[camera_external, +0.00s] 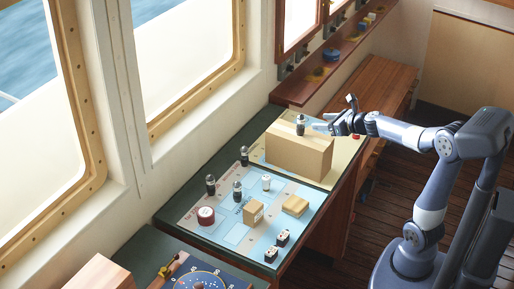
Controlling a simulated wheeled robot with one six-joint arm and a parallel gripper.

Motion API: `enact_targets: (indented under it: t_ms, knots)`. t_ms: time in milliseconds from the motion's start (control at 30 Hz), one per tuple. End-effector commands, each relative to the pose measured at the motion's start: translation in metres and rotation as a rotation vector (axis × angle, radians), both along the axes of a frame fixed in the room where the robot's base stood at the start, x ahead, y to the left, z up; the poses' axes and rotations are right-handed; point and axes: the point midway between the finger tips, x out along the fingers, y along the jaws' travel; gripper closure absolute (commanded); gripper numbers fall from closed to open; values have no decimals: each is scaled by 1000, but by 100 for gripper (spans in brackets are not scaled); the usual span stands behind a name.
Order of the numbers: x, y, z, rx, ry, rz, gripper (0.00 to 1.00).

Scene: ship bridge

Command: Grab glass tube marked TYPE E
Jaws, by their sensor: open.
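My gripper (323,122) is open, over the right part of a cardboard box, with its fingers pointing left. A small tube with dark ends (300,125) stands upright on top of the box, just left of the fingertips. It looks apart from them, and nothing is between the fingers. Similar dark tubes stand on the chart to the left: one (211,185), a second (237,191) and a third (244,156). A white-topped bulb-like piece (266,182) stands near them. Markings on the tubes are too small to read, so I cannot tell which one is TYPE E.
The cardboard box (298,158) stands on the desk's far half. The chart (232,225) also holds a red round tin (206,216), a small carton (253,214), a yellowish block (295,205) and two small black parts (277,246). A shelf (335,60) runs along the wall behind.

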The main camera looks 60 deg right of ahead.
Motion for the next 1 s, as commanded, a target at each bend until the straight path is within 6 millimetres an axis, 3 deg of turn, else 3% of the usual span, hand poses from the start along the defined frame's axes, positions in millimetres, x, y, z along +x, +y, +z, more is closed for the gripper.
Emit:
enact_targets:
  t_ms: [33,267,500,700,1000]
  knots:
    - [15,7,-21,-15,-2,28,45]
    - [83,42,-67,-93,-18,129,45]
    - [164,88,-144,-64,11,98,45]
    - [182,92,-167,10,13,-10,45]
    - [204,87,-181,35,7,-44,45]
